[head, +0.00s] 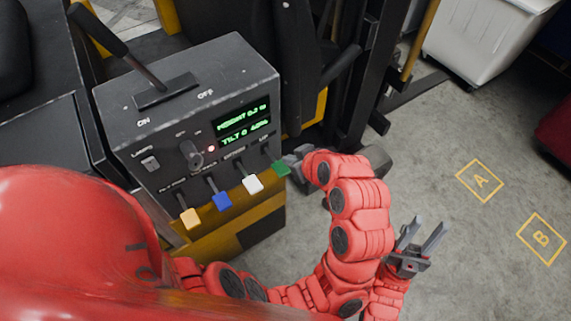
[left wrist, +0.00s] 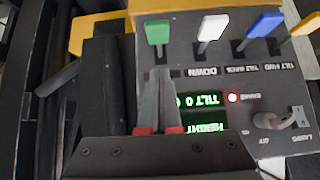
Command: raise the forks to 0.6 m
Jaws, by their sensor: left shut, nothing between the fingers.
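A dark control box (head: 190,100) carries a row of levers with orange (head: 190,218), blue (head: 222,201), white (head: 252,184) and green (head: 281,168) knobs. Its green display (head: 243,123) reads a height of about 0.2 m, with a tilt line below. My left gripper (head: 297,158) is shut and empty beside the green knob. In the left wrist view its closed fingers (left wrist: 158,75) point at the green knob (left wrist: 157,33); I cannot tell if they touch. My right gripper (head: 422,236) is open and empty, low over the floor.
A long ON/OFF lever (head: 125,55) stands on the box top. A red light (head: 211,148) glows beside a knob switch (head: 190,153). Yellow floor squares A (head: 480,181) and B (head: 541,238) lie on clear floor at right. A grey-white bin (head: 480,45) stands behind.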

